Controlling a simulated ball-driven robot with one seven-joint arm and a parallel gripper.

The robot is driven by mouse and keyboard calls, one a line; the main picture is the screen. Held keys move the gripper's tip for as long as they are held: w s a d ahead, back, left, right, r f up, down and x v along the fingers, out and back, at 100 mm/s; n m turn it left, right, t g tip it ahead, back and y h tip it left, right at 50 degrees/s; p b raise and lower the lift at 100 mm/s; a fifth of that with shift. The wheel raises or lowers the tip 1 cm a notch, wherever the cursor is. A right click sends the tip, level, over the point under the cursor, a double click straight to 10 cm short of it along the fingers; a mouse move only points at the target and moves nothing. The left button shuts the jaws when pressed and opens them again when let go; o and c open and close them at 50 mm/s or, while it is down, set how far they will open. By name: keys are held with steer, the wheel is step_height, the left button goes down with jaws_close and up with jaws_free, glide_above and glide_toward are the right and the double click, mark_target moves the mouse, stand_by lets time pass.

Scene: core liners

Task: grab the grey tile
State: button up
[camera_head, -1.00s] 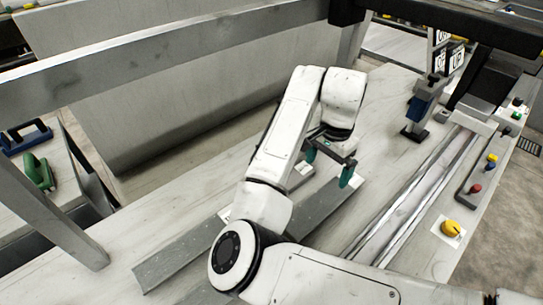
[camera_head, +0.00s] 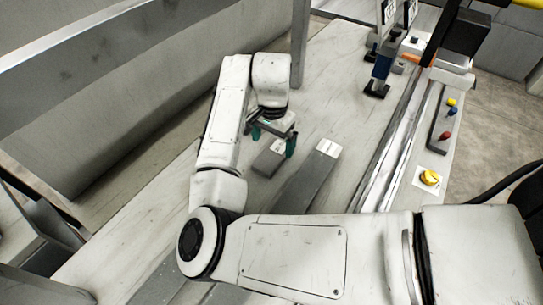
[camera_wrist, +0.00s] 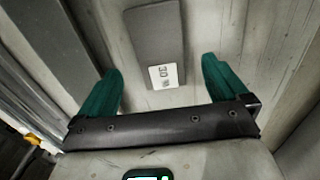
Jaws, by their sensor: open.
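The grey tile (camera_head: 266,162) is a short flat grey block with a white label at one end, lying on the pale worktop. In the wrist view the tile (camera_wrist: 154,38) lies ahead of my gripper, its label reading "30" at the near end. My gripper (camera_head: 274,141) is open and empty at the labelled end of the tile. In the wrist view the two green fingers of my gripper (camera_wrist: 162,68) are spread wider than the tile, one toward each side. Whether they are above it or level with it I cannot tell.
A long grey bar (camera_head: 308,182) with a white label lies right of the tile; it also shows at left in the wrist view (camera_wrist: 48,42). Metal rails (camera_head: 388,152) and a yellow knob (camera_head: 430,178) are further right. A blue-and-black stand (camera_head: 380,72) is behind. A grey wall panel (camera_head: 110,110) is left.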

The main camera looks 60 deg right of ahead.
mark_target(272, 155)
step_height(272, 155, down, 5)
steer(key=shift+a+r, duration=0.1)
steer(key=shift+c, duration=0.4)
steer(key=c, duration=1.1)
steer(key=shift+r, duration=0.1)
